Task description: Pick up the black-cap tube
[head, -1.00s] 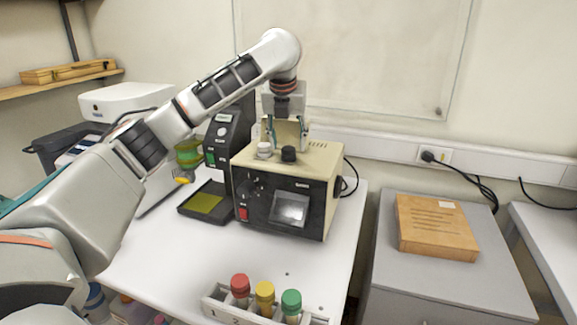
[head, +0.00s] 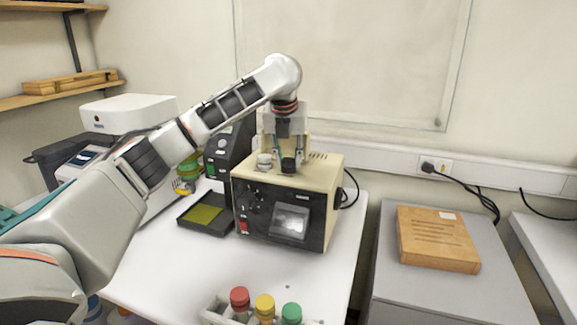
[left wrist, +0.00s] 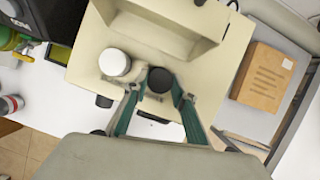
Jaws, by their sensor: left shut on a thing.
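The black-cap tube (head: 288,165) stands in the top of the beige machine (head: 322,172); only its black cap shows. In the left wrist view the black cap (left wrist: 159,80) sits between the fingers. My left gripper (head: 290,157) reaches down from above and is shut on the black-cap tube. It also shows in the left wrist view (left wrist: 155,95). A white cap (head: 264,161) stands just left of the black one, and it also shows in the left wrist view (left wrist: 115,63). My right gripper is not in view.
A rack (head: 215,311) with red, yellow and green-capped tubes stands at the table's front. A wooden box (head: 437,238) lies on the grey cabinet at right. A black tray (head: 190,222) sits left of the machine. The white table (head: 170,262) is clear in front of it.

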